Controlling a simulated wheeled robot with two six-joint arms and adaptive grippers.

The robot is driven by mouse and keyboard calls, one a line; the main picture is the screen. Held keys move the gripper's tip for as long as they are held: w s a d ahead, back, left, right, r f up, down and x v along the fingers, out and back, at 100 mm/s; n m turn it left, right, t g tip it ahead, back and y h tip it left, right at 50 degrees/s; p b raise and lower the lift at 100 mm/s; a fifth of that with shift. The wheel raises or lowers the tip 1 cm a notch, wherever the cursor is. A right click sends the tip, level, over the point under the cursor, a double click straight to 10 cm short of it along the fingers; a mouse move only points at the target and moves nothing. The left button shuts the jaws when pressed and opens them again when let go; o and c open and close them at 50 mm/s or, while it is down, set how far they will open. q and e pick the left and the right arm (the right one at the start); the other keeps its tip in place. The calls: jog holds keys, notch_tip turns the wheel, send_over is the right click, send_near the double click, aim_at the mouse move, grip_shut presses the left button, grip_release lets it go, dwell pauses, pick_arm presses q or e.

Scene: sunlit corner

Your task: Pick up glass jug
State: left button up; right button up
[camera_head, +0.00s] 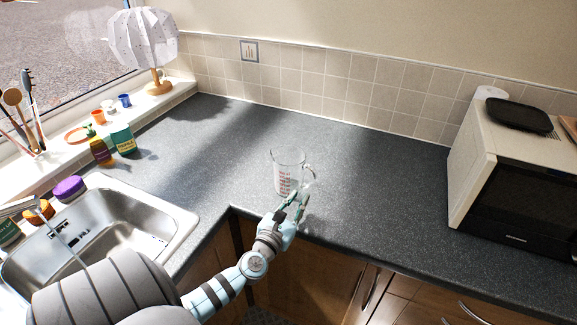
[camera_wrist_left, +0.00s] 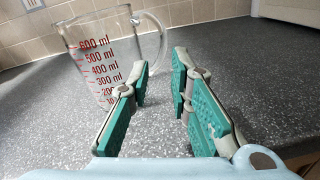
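A clear glass jug (camera_head: 288,173) with red measuring marks stands upright on the dark grey counter, its handle toward the right. It also shows in the left wrist view (camera_wrist_left: 103,60), just beyond and left of the fingers. My left gripper (camera_head: 297,207) is at the counter's front edge, on the near side of the jug. In the left wrist view the left gripper (camera_wrist_left: 163,90) has its green-padded fingers apart with nothing between them. The jug's lower part is partly hidden behind the left finger there. My right gripper is not in view.
A steel sink (camera_head: 125,220) lies to the left, with bottles (camera_head: 122,138) behind it. A lamp (camera_head: 152,50) stands on the windowsill. A microwave (camera_head: 515,185) with a black pan on top stands at the right. The counter around the jug is clear.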

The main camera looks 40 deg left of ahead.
aim_at(312, 180)
pick_arm(q)
jog(key=b+x, duration=0.1)
jog(key=x, duration=0.9)
jog(key=shift+r+b, duration=0.1)
jog(key=shift+b, duration=0.2)
jog(key=shift+w+d, duration=0.1)
grip_shut()
jog(key=shift+r, duration=0.1)
